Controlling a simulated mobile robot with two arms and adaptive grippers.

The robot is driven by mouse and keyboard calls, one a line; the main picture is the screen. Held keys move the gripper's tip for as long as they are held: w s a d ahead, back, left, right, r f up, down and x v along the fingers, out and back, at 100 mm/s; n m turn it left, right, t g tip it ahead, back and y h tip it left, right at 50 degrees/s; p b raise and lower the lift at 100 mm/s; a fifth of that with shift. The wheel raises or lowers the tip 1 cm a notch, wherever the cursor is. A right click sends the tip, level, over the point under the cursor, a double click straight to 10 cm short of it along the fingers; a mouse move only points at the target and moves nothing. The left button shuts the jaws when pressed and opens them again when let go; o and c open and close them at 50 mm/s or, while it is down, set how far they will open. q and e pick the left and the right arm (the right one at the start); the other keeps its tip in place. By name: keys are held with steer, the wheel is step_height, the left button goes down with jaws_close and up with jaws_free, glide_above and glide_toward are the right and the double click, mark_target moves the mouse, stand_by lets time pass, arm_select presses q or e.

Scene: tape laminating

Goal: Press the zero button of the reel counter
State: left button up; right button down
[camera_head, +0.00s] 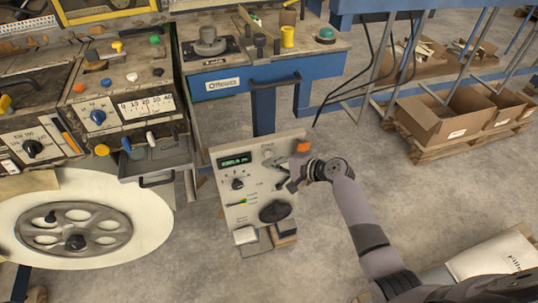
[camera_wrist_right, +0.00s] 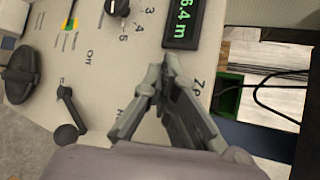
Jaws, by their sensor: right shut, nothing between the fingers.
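The reel counter (camera_head: 255,187) is a pale upright panel in the middle of the head view, with a green digital display (camera_head: 235,160). In the right wrist view the display (camera_wrist_right: 184,22) shows part of a reading ending in "6.4 m". My right gripper (camera_head: 292,180) is at the panel's right side. In the right wrist view its shut, empty fingers (camera_wrist_right: 162,80) are in front of the panel face, below the display. A partly covered label starting with "Z" is beside them. My left gripper is not in view.
An orange part (camera_head: 303,147) sits at the panel's top right corner. The panel also carries a lever with a black ball (camera_wrist_right: 67,134) and a rotary knob (camera_wrist_right: 117,7). A large reel (camera_head: 75,232) is at left, and cardboard boxes (camera_head: 455,110) stand at right.

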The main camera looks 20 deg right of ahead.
steer(key=shift+w, duration=0.4)
steer(key=shift+w+b, duration=0.3)
steer(key=shift+w, duration=0.2)
stand_by(0.6)
steer(key=shift+s, duration=0.1)
steer(key=shift+s+p, duration=0.65)
steer(key=shift+s, duration=0.2)
steer(key=s+p, duration=0.2)
steer(key=s, duration=0.3)
steer(key=shift+d+p, duration=0.1)
steer(key=shift+p, duration=0.3)
stand_by(0.6)
